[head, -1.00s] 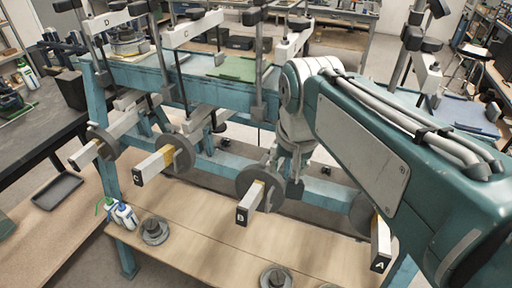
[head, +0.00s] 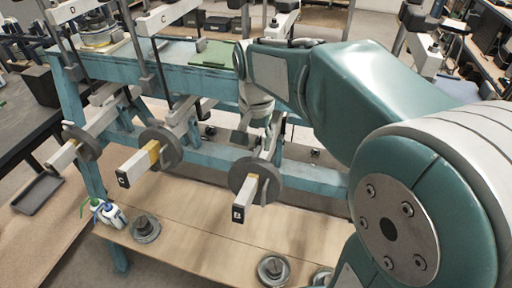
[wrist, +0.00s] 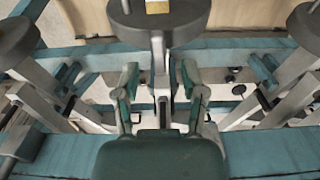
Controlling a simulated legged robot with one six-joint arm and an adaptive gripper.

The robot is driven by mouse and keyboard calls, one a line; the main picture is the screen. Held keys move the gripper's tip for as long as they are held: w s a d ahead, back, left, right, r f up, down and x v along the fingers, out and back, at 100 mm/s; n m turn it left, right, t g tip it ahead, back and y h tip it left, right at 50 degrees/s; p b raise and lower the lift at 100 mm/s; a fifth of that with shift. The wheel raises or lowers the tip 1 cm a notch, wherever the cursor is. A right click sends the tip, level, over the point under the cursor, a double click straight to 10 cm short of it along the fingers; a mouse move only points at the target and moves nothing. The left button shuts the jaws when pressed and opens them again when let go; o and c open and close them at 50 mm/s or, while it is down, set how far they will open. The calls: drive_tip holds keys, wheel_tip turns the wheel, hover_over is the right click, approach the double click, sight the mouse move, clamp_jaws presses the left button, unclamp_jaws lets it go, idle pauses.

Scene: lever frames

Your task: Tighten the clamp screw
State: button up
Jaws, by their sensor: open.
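My gripper (wrist: 160,82) is open in the wrist view, its two fingers on either side of a grey lever bar (wrist: 158,60). I cannot tell whether they touch it. A dark round weight (wrist: 158,18) sits on that bar just beyond the fingertips. In the head view, my gripper (head: 262,128) is behind the lever with the B end block (head: 238,214) and its round weight (head: 256,181). My arm covers part of this lever. I cannot make out the clamp screw clearly in either view.
Another lever with a round weight (head: 161,148) stands to the left. The teal frame beam (head: 190,80) runs behind. A wooden shelf (head: 200,222) below holds loose round weights (head: 145,228) and white bottles (head: 112,214). Neighbouring levers flank my gripper closely.

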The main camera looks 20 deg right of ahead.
drive_tip(key=shift+f, duration=1.4)
clamp_jaws()
